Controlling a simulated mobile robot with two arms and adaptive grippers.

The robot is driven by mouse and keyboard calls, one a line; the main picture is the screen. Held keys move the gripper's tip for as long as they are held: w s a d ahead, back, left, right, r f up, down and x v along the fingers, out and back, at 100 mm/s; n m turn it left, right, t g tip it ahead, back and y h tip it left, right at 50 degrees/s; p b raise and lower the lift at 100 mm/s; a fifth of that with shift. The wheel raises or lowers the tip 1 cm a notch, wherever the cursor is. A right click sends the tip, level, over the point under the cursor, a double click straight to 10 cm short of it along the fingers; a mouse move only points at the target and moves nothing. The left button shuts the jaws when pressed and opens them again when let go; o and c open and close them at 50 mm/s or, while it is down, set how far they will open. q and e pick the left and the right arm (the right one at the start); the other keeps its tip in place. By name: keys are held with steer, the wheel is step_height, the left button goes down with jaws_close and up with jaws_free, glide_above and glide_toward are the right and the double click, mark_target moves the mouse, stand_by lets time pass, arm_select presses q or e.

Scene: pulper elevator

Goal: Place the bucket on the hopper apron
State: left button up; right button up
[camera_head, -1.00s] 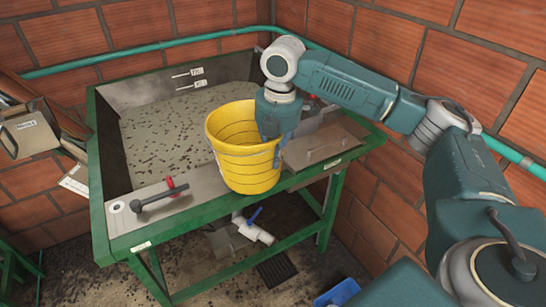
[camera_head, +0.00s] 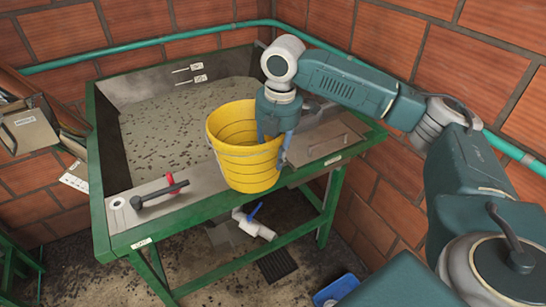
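The yellow bucket (camera_head: 244,166) stands upright at the front edge of the green-framed hopper's metal apron (camera_head: 205,186), roughly midway along it. Its base overlaps the green front rail in the picture, and the contact under it is hidden. My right gripper (camera_head: 277,143) points down at the bucket's right rim, one finger inside the bucket and one outside. Whether the fingers press on the rim is not clear. The bucket's wire handle hangs against its side. My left gripper is not in view.
Grey, speckled slurry (camera_head: 190,125) fills the hopper behind the bucket. A flat plate with a handle (camera_head: 325,145) lies on the right. A teal pipe (camera_head: 150,53) runs along the brick walls.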

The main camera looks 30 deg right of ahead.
mark_target(275, 140)
steer(key=r+b, duration=0.1)
steer(key=r, duration=0.1)
steer(key=r+b, duration=0.1)
steer(key=r, duration=0.2)
steer(key=r+b, duration=0.1)
steer(key=r, duration=0.2)
steer(key=shift+s+r, duration=0.15)
steer(key=shift+s, duration=0.25)
step_height(275, 140, up, 3)
steer(key=shift+s+f, duration=0.15)
steer(key=shift+s+d+r, duration=0.1)
steer(key=shift+s+r, duration=0.05)
steer(key=shift+r, duration=0.2)
